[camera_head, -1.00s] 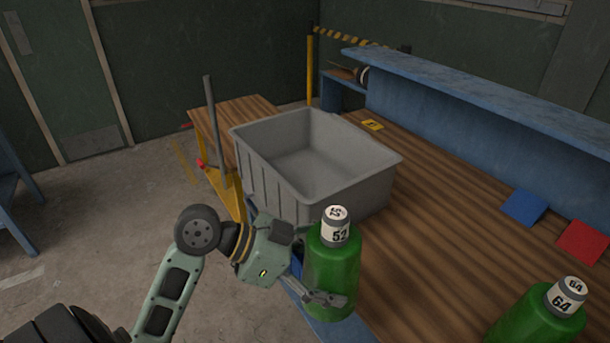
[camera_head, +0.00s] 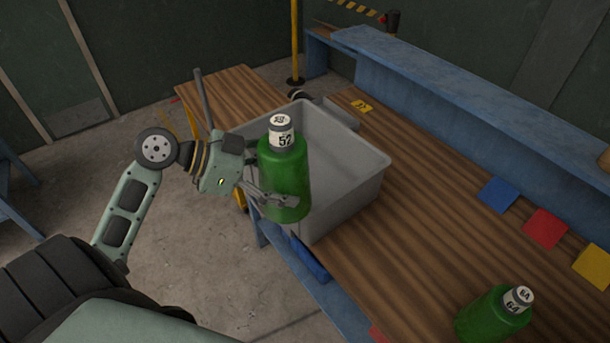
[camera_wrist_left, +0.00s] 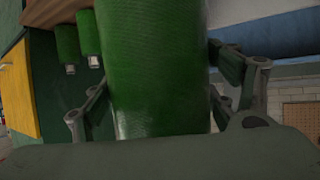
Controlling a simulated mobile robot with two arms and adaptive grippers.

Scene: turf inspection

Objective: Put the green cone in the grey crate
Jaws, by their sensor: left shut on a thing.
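I see no cone shape; the green things are bottle-shaped, with grey caps and white number labels. My left gripper (camera_head: 272,198) is shut on the green bottle marked 52 (camera_head: 284,165), which is upright. The bottle also fills the middle of the left wrist view (camera_wrist_left: 155,70), between the fingers. The grey crate (camera_head: 349,172) stands on the wooden bench. In the head view the bottle overlaps the crate's near left side and hides part of it; I cannot tell whether it is above the opening. My right gripper is not in view.
Blue (camera_head: 498,194), red (camera_head: 545,227) and yellow (camera_head: 592,265) pieces lie by the blue ledge (camera_head: 450,95).

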